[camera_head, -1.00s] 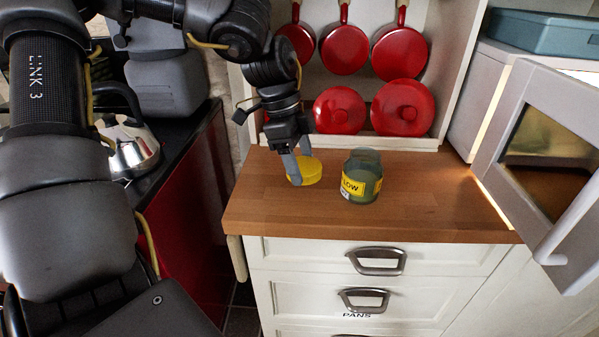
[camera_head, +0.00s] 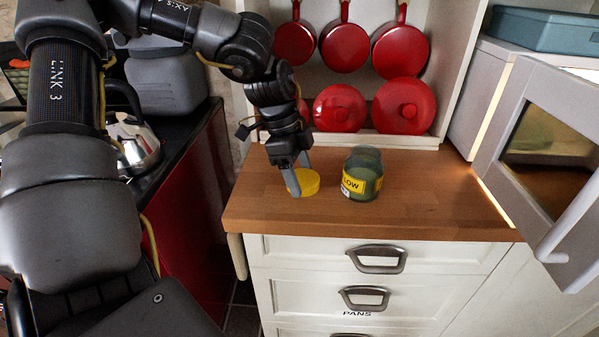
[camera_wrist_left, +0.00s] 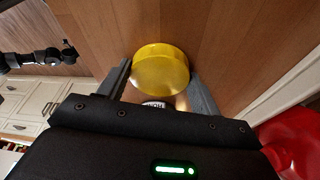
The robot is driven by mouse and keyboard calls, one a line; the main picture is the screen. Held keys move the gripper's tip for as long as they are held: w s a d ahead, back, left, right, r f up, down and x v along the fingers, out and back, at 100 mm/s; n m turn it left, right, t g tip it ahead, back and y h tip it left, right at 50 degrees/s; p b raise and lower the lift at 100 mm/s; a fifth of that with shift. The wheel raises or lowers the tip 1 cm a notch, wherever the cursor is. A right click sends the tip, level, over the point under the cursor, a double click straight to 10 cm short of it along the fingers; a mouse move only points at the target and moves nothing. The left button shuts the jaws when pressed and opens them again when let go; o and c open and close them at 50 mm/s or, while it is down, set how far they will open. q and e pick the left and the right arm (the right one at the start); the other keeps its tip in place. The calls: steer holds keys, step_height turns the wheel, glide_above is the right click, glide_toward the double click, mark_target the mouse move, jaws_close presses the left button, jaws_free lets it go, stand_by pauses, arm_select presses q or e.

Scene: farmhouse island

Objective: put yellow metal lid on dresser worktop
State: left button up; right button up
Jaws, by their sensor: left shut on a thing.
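The yellow metal lid (camera_head: 306,181) is a round disc held low at the left part of the wooden dresser worktop (camera_head: 420,205). My left gripper (camera_head: 298,177) is shut on it, with one finger on each side. In the left wrist view the lid (camera_wrist_left: 160,70) sits between the two fingertips. I cannot tell whether its underside touches the wood. A glass jar (camera_head: 362,174) with a yellow label stands upright just right of the lid, apart from it. A dark arm of mine shows small in the left wrist view; its jaws are too small to read.
Red pans (camera_head: 345,48) hang behind the worktop, and red lids (camera_head: 403,106) lean below them. An open microwave door (camera_head: 545,160) juts in at the right. A kettle (camera_head: 135,145) stands on the dark counter at left. The worktop's front and right are clear.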

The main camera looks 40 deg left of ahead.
arm_select(q)
steer(key=o, duration=1.3)
steer(key=shift+c, duration=0.2)
steer(key=shift+r, duration=0.2)
steer(key=p+v, duration=0.1)
steer(key=v, duration=1.1)
arm_select(e)
steer(key=shift+s+d+f, duration=0.25)
steer(key=shift+s+f, duration=0.15)
steer(key=shift+f, duration=0.15)
steer(key=shift+s+d+f, duration=0.25)
steer(key=shift+s+f, duration=0.15)
steer(key=shift+f, duration=0.1)
steer(key=shift+w+r, duration=0.1)
steer(key=shift+w, duration=0.15)
